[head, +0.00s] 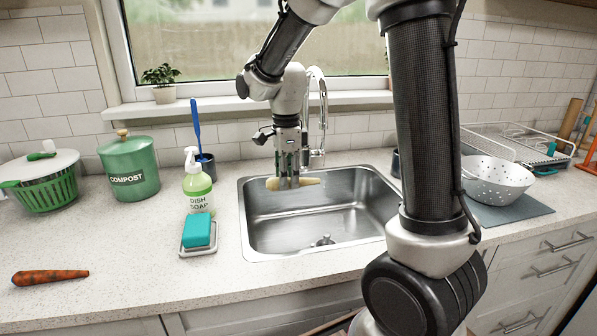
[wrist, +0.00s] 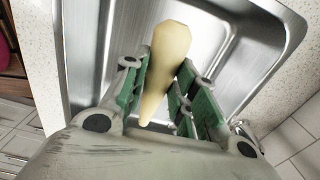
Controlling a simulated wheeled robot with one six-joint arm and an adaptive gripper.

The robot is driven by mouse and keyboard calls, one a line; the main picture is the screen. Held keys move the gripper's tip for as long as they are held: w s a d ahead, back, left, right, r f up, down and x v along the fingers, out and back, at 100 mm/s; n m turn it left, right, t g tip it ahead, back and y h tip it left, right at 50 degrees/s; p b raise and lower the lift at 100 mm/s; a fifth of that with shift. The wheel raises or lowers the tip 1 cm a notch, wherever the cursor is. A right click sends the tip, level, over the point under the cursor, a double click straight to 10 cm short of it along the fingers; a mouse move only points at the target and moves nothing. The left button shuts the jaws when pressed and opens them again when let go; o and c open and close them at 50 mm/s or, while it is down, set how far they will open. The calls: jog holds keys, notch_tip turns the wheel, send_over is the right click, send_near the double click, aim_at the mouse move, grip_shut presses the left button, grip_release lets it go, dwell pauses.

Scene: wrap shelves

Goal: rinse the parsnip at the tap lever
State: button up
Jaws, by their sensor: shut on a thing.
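The pale cream parsnip (wrist: 168,62) is held between the green-padded fingers of my gripper (wrist: 160,88) in the wrist view. In the head view, my gripper (head: 289,182) points down over the back left of the steel sink, and the parsnip (head: 307,182) sticks out sideways from its fingers. The chrome tap (head: 322,100) stands behind the sink, just right of my gripper. Its lever is hard to make out. I cannot tell whether water is running.
The sink (head: 290,240) basin looks empty. A white colander (head: 495,180) and a dish rack (head: 515,145) stand right.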

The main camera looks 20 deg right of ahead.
dwell(0.3)
jog(key=s+a+r, duration=0.3)
jog(key=r, duration=0.1)
jog(key=shift+s+a, duration=0.25)
jog(key=shift+a, duration=0.05)
dwell(0.8)
